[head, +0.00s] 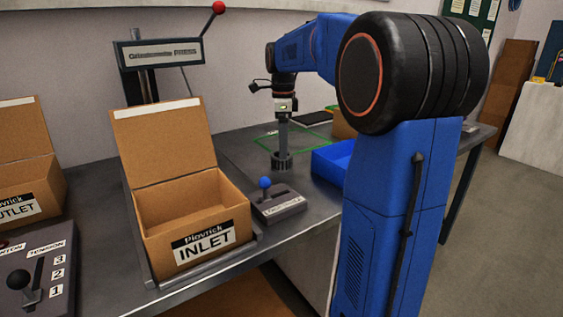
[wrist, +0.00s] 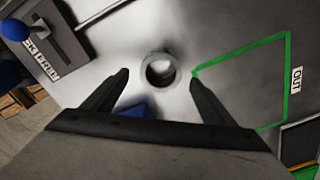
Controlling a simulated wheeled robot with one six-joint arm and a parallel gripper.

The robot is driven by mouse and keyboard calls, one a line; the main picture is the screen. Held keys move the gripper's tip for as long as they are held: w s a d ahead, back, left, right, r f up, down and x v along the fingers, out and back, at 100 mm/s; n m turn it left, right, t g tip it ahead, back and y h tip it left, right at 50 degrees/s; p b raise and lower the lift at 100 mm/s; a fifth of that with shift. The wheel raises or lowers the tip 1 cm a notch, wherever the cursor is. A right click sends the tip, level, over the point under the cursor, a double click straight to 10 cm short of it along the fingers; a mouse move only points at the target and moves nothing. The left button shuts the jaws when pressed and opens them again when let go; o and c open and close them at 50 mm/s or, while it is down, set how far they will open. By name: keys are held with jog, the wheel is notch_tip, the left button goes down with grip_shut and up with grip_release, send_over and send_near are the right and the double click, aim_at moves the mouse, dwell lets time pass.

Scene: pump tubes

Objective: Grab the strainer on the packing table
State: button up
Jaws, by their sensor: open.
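The strainer looks like a grey upright tube (head: 283,138) with a wider, ribbed foot on the packing table (head: 240,148). In the wrist view the strainer (wrist: 151,68) shows end-on as a round grey ring with a dark hollow. My gripper (head: 285,106) points down right above it in the head view. In the wrist view my gripper (wrist: 159,77) is open, with one dark finger on each side of the ring. I cannot tell whether the fingertips are level with the tube's top or above it. Nothing is held.
A lever box with a blue knob (head: 265,183) stands left of the strainer. The open INLET carton (head: 180,205) is farther left. A blue tray (head: 333,160) lies close on the right. A green outline (wrist: 240,56) marked OUT is on the tabletop. A press (head: 160,54) stands behind.

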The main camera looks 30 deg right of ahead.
jog(key=shift+w+a+f, duration=0.1)
jog(key=shift+f, duration=2.6)
jog(key=c, duration=1.3)
